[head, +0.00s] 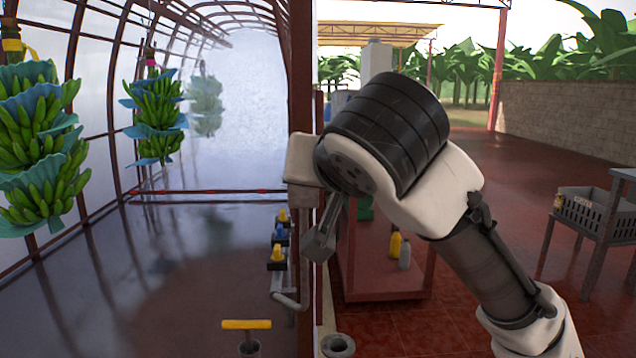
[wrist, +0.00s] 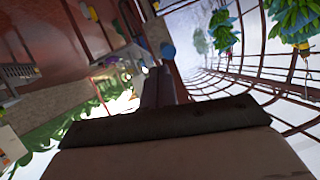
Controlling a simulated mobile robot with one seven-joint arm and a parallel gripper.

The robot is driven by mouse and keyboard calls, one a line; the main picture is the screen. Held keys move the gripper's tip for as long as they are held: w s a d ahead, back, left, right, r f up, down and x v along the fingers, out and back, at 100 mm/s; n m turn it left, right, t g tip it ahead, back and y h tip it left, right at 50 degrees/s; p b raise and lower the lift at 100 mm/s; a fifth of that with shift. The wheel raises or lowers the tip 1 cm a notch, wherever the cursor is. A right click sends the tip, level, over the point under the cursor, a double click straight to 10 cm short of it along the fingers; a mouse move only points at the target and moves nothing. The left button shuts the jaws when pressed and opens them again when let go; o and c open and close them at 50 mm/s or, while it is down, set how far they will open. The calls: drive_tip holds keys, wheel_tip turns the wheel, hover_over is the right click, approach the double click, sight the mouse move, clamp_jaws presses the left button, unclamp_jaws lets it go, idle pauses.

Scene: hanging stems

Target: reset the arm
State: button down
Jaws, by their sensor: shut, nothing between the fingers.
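My arm rises from the lower right of the head view and bends over at a thick black-and-white joint in the middle. My gripper (head: 321,243) hangs at its left end, in front of the dark red post, with its fingers together and nothing held. In the wrist view the dark fingers of my gripper (wrist: 160,84) point up the picture, side by side, with nothing between them. That view is strongly tilted.
Green banana bunches (head: 37,150) (head: 157,115) hang at the left in the tunnel. A dark red post (head: 303,90) stands close behind my gripper. A yellow-handled thing (head: 246,324) is at the bottom. A grey crate (head: 585,213) sits at the right.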

drive_tip(key=shift+s+r, duration=0.15)
drive_tip(key=shift+s, duration=0.05)
